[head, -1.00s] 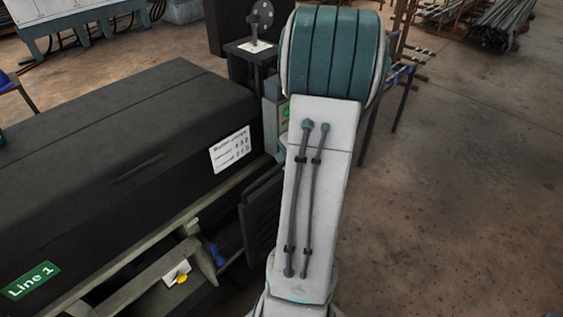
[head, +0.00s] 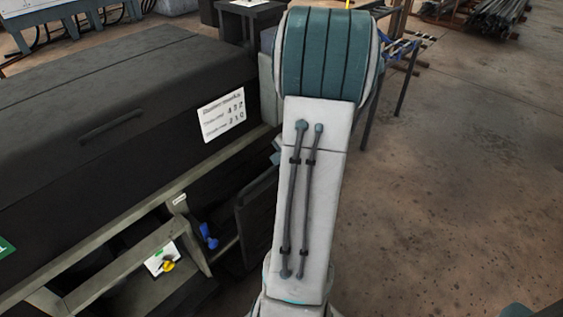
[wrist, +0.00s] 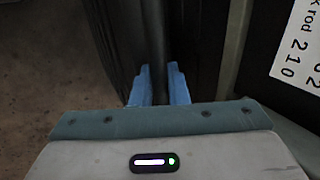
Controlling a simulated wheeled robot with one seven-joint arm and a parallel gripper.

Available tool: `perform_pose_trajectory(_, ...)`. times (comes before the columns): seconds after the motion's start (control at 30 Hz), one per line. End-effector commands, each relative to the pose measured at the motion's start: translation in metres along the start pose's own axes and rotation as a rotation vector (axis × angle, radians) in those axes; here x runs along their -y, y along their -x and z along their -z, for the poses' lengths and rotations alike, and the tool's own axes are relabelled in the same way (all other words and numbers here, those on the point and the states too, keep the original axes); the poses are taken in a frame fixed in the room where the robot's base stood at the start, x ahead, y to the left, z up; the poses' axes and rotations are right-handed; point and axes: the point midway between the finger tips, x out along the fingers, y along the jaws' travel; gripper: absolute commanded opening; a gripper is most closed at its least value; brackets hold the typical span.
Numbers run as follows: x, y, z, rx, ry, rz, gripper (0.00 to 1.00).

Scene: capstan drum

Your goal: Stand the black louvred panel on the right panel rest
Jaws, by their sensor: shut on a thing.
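My gripper (wrist: 158,88) shows two blue fingers in the wrist view, shut on the edge of the black louvred panel (wrist: 108,42). The panel's ribbed face stretches up and left from the fingers. In the head view the dark panel (head: 257,215) stands roughly upright, left of my arm and beside the black machine. My arm hides the gripper and part of the panel there. I cannot make out the right panel rest for certain in either view.
The black machine (head: 85,95) with a white sign (head: 222,114) fills the left. Its open lower frame (head: 130,275) holds a blue knob (head: 208,236) and a yellow knob (head: 167,266). A dark-legged rack (head: 403,80) stands behind my arm. The floor (head: 460,190) at right is clear.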

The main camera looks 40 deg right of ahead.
Motion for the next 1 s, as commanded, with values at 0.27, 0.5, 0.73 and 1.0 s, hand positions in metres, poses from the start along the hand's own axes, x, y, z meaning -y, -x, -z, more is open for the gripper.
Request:
perform_pose_trajectory(0.27, -0.027, -0.045, 0.001, -0.003, 0.001, 0.003, 0.00)
perform_pose_trajectory(0.5, -0.046, -0.075, 0.001, -0.003, 0.001, 0.003, 0.00)
perform_pose_trajectory(0.73, -0.056, -0.091, 0.001, -0.003, 0.001, 0.003, 0.00)
perform_pose_trajectory(1.0, -0.054, -0.096, 0.001, -0.003, 0.002, 0.003, 0.00)
